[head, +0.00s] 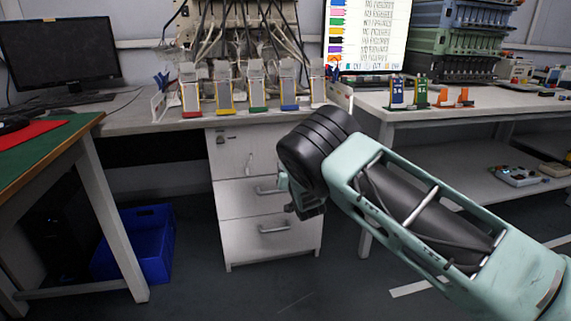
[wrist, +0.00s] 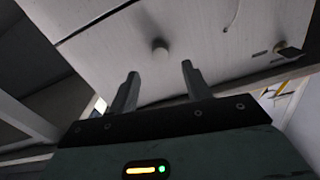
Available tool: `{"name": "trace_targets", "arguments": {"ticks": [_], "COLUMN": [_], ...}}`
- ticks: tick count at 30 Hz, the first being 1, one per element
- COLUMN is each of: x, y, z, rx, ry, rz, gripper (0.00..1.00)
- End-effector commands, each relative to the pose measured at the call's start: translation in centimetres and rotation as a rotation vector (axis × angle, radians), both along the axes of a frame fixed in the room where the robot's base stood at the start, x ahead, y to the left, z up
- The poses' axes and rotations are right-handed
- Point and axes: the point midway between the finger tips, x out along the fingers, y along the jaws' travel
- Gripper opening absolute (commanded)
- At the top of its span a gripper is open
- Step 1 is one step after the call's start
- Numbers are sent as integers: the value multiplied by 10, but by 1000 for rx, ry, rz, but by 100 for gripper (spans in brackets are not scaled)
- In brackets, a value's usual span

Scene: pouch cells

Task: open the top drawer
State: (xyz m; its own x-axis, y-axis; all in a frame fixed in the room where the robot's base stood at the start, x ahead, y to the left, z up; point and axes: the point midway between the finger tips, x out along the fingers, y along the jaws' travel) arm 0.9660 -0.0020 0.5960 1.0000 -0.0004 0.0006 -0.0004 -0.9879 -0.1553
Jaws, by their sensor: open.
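A white three-drawer cabinet (head: 318,225) stands under the workbench. Its top drawer (head: 235,150) looks shut and has a small lock at upper left; my arm hides its right part. The middle drawer (head: 232,196) and the bottom drawer (head: 238,245) look shut, with bar handles. My gripper (head: 285,182) is in front of the cabinet, its fingers mostly hidden in the head view. In the wrist view my gripper (wrist: 160,72) is open and empty, its two fingers pointing at a pale drawer front (wrist: 205,35).
Several coloured stands with pouch-like items (head: 225,88) line the workbench (head: 140,118). A green-topped table (head: 60,150) stands at left, with a blue bin (head: 150,240) beyond its leg. Another white bench (head: 480,112) is at right. Floor in front of the cabinet is clear.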

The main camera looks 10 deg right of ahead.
Motion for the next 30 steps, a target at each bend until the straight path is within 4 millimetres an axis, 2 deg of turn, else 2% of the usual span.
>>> {"name": "trace_targets", "arguments": {"ticks": [6,12,25,26,30], "x": [38,59,66,66,66], "y": [0,0,0,0,0], "z": [-2,-1,0,0,0], "rx": [0,-1,0,0,0], "ry": [-2,-1,1,1,1], "rz": [2,1,0,0,0], "gripper": [49,49,49,43,4]}}
